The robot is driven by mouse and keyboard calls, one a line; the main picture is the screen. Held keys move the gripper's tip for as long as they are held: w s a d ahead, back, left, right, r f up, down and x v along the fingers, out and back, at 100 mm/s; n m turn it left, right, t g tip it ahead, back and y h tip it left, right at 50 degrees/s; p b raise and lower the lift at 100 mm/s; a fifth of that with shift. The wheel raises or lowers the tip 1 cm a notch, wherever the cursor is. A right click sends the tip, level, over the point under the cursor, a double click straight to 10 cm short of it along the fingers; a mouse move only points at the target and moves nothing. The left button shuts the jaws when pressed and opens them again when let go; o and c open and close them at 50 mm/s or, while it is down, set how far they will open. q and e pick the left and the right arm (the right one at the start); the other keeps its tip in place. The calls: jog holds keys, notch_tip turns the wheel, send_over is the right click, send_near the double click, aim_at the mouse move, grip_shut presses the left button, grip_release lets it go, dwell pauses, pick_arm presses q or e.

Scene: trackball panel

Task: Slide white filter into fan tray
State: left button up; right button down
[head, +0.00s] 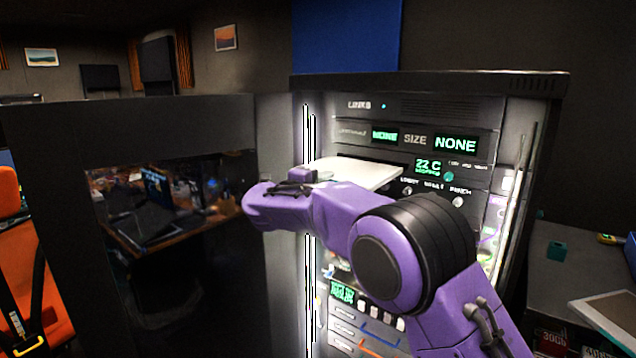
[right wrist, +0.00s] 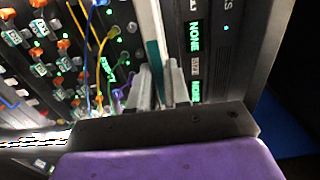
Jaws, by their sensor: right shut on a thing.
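The white filter (head: 362,173) is a flat, pale plate held roughly level in front of the rack panel in the head view. My right gripper (head: 312,180) is shut on the filter's left end, and my purple wrist covers part of it. In the right wrist view the two grey fingers (right wrist: 159,88) close around the filter (right wrist: 150,30), seen edge-on with a teal strip. The fan tray is not clearly told apart; the panel area beside the 22 C display (head: 428,166) is partly covered by the filter. I cannot tell whether the filter touches the panel. My left gripper is out of view.
The rack (head: 430,84) has an open dark door (head: 180,112) on its left. Cables (right wrist: 95,50) and orange-tipped knobs fill the panel near my right gripper. A side table (head: 560,285) with a small teal block (head: 557,251) stands at the right.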

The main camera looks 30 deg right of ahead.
jog(key=shift+x, duration=1.25)
jog(key=shift+p, duration=0.5)
jog(key=p, duration=0.2)
send_near(358, 163)
jog(key=shift+d+f, duration=0.3)
jog(key=shift+d, duration=0.15)
dwell(1.9)
jog(key=shift+p+x, duration=0.85)
jog(key=shift+x, duration=0.6)
jog(key=shift+p+x, duration=1)
jog(key=shift+x, duration=0.5)
jog(key=shift+p+x, duration=1.3)
jog(key=shift+x, duration=0.1)
